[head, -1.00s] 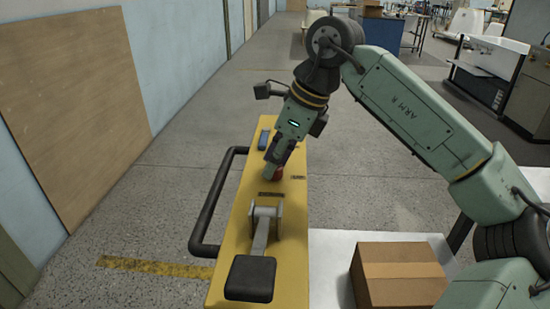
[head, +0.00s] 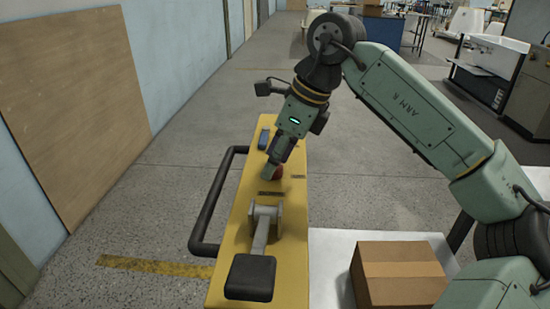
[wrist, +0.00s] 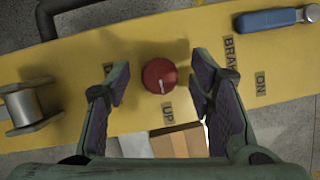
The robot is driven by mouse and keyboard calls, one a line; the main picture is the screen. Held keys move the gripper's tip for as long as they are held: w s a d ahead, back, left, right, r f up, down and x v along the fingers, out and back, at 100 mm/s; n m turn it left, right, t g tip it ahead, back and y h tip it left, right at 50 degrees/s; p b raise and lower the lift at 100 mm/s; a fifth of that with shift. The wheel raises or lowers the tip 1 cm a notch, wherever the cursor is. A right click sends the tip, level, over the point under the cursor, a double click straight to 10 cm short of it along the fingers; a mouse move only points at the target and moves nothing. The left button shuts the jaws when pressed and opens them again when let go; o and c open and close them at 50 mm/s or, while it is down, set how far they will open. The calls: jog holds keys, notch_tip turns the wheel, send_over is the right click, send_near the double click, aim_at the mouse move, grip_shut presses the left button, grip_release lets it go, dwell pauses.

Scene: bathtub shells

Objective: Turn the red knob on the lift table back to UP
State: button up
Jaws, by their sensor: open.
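The red knob (wrist: 160,75) sits on the yellow top of the lift table (head: 237,235), and it also shows in the head view (head: 279,172), partly covered by a finger. In the wrist view its white mark points down toward the UP label (wrist: 167,112). Another label (wrist: 109,69), starting with D, lies to the left, partly hidden by a finger. My gripper (wrist: 161,79) is open, with one finger on each side of the knob. A gap shows between the knob and each finger in the wrist view.
A blue handle (wrist: 277,18) lies beside the BRAKE and ON labels. A grey lever with a black pedal (head: 250,278) stands at the near end. A black rail (head: 212,205) runs along the left side. A cardboard box (head: 400,275) sits on the white surface at right.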

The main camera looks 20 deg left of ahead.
jog(key=v, duration=1.1)
jog(key=shift+r, duration=0.35)
jog(key=shift+s+d+f, duration=0.1)
jog(key=shift+s, duration=0.05)
